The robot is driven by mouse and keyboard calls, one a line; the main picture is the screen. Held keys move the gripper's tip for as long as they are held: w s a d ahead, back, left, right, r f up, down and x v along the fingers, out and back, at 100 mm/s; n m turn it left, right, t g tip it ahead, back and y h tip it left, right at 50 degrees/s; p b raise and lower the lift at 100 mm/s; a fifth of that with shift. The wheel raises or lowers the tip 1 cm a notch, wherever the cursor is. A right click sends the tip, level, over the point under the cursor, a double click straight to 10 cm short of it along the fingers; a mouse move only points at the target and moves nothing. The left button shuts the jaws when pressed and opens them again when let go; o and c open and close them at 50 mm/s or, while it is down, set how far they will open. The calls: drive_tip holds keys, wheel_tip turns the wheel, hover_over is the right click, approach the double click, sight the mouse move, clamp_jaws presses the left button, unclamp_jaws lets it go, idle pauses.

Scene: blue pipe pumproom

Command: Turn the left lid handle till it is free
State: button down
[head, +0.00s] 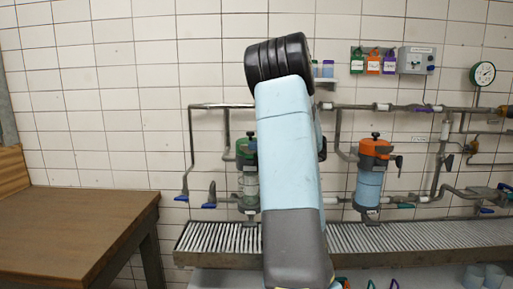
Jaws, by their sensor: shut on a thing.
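The left filter has a green lid (242,150) with a dark knob on top and a clear body (248,187) below. It stands above the slatted trough, and its right side is hidden behind my arm. I cannot make out its lid handle. The right filter has an orange lid (374,147) with a black knob on top, a dark handle sticking out at its right, and a blue body (369,187). My raised arm fills the middle of the view. My gripper does not show, so I cannot see what it holds.
A brown table (75,230) stands at the left. A slatted trough (400,238) runs below the pipes. Grey pipes (215,106) with blue-handled valves line the tiled wall. A gauge (484,74), a control box (416,61) and coloured tags (373,64) hang at upper right.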

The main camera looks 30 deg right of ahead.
drive_tip(key=c, duration=1.5)
unclamp_jaws()
drive_tip(key=shift+w, duration=0.1)
drive_tip(key=shift+o, duration=0.2)
drive_tip(key=shift+d, duration=0.1)
drive_tip(key=v, duration=1.3)
drive_tip(key=shift+s+d, duration=0.25)
drive_tip(key=shift+s, duration=0.05)
